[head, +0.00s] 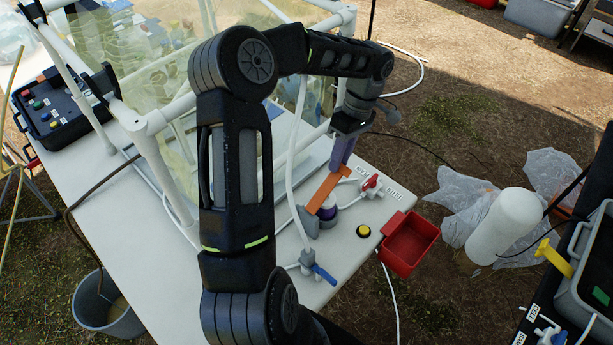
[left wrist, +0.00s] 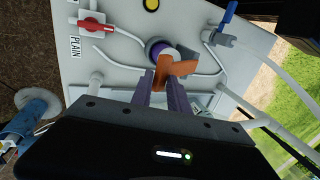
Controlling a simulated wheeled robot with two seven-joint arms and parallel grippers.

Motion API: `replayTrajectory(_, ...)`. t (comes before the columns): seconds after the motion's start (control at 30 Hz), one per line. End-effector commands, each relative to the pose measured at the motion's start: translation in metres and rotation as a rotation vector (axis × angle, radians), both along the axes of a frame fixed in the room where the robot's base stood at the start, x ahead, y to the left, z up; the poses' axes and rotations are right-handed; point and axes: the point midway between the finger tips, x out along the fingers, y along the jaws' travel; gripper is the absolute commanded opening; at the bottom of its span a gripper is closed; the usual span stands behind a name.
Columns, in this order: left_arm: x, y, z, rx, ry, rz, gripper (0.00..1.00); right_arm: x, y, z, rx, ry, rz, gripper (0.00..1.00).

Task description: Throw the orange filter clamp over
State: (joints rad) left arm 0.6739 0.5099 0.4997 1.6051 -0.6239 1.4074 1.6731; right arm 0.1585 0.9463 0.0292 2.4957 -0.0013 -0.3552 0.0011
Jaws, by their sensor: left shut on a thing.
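The orange filter clamp (head: 324,193) is a flat orange lever slanting over a small filter (head: 328,212) with a purple band on the white table. My left gripper (head: 339,162) reaches down from above, its purple fingers at the lever's upper right end. In the left wrist view the fingers (left wrist: 166,90) are shut on the orange clamp (left wrist: 178,69), which lies just beside the purple and white filter (left wrist: 157,48). The fingers hide part of the clamp. My right gripper is not in view.
A red-handled valve (head: 371,182), a blue-handled valve (head: 321,271) and a yellow button (head: 363,231) stand close around the filter. A red bin (head: 409,243) is at the table's right edge. A white hose (head: 293,165) runs past the left arm.

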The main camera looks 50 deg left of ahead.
Motion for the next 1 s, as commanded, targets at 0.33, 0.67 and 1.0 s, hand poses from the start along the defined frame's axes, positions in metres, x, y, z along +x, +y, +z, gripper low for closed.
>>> replayTrajectory(0.33, 0.019, -0.001, -0.023, -0.007, 0.086, -0.001, 0.00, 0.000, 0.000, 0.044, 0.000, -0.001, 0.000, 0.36)
replayTrajectory(0.67, 0.028, -0.002, -0.060, -0.011, 0.180, -0.001, 0.00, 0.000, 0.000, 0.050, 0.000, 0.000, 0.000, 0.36)
replayTrajectory(1.0, 0.035, 0.000, -0.062, -0.006, 0.180, -0.001, 0.00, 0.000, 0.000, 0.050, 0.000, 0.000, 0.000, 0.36)
